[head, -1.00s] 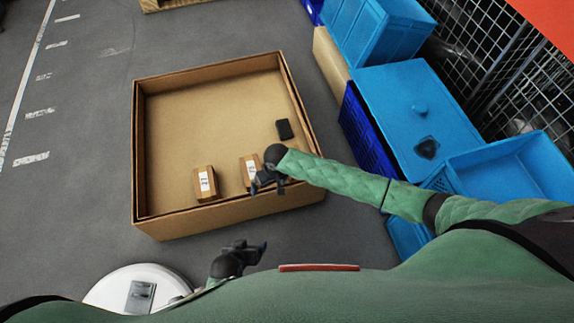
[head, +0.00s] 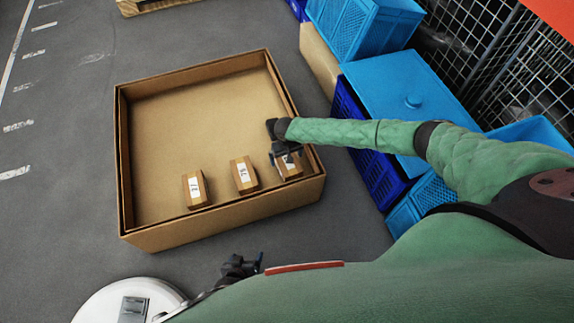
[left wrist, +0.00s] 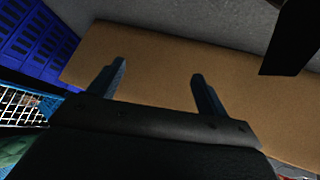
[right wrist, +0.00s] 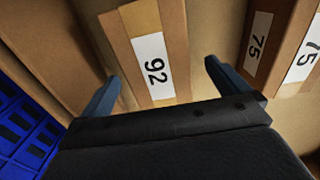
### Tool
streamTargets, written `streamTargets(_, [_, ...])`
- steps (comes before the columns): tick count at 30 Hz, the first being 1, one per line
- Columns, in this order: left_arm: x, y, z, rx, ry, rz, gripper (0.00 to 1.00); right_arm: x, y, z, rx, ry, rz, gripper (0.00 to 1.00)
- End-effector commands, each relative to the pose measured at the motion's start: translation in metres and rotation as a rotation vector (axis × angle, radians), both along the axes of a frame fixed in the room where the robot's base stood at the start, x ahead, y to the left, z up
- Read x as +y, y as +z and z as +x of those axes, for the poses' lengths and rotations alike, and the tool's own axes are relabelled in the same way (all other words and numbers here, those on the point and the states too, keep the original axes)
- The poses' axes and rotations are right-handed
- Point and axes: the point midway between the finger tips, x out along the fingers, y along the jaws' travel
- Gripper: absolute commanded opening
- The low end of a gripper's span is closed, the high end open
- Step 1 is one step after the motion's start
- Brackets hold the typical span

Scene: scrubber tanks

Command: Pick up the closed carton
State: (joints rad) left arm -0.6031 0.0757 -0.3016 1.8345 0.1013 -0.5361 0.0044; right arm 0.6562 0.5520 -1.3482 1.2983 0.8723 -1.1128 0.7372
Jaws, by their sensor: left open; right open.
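Three small brown cartons with white labels stand along the near side inside a big open cardboard box (head: 190,222): a left one (head: 195,189), a middle one (head: 244,175) and a right one (head: 291,167). All look shut from here. My right gripper (head: 288,157) is open above the right carton, partly hiding it. In the right wrist view the carton labelled 92 (right wrist: 150,40) lies between and beyond the open fingers (right wrist: 160,72), not gripped. My left gripper (head: 246,261) is open and empty outside the big box, before its near wall; the left wrist view shows that cardboard (left wrist: 160,75) past its fingers.
Blue crates (head: 400,95) stand close along the right side of the big box, with a wire cage (head: 490,60) behind them. A round white thing (head: 125,300) is at lower left. Grey floor is clear on the left. The box's far part is empty.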

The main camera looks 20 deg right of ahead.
Motion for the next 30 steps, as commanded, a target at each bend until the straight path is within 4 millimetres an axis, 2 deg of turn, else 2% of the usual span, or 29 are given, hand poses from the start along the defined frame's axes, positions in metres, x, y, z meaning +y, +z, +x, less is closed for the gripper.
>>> streamTargets(4, [0.0, -0.003, 0.001, -0.005, 0.0, -0.001, 0.77, -0.003, -0.016, 0.001, -0.001, 0.0, -0.001, 1.0])
streamTargets(12, [-0.005, 0.034, 0.038, -0.15, 0.016, -0.028, 0.77, -0.005, -0.038, 0.0, 0.001, 0.0, -0.001, 1.0])
streamTargets(18, [-0.007, 0.052, 0.054, -0.219, 0.022, -0.041, 0.77, -0.004, -0.047, 0.0, 0.0, 0.0, 0.0, 1.0])
streamTargets(28, [-0.008, 0.058, 0.058, -0.237, 0.024, -0.044, 0.77, -0.004, -0.049, 0.0, 0.0, 0.0, 0.0, 1.0])
streamTargets(29, [-0.008, 0.058, 0.058, -0.237, 0.024, -0.044, 0.77, -0.004, -0.049, 0.0, 0.0, 0.0, 0.0, 0.98])
streamTargets(30, [-0.008, 0.058, 0.058, -0.237, 0.024, -0.044, 0.77, -0.004, -0.049, 0.0, 0.0, 0.0, 0.0, 0.9])
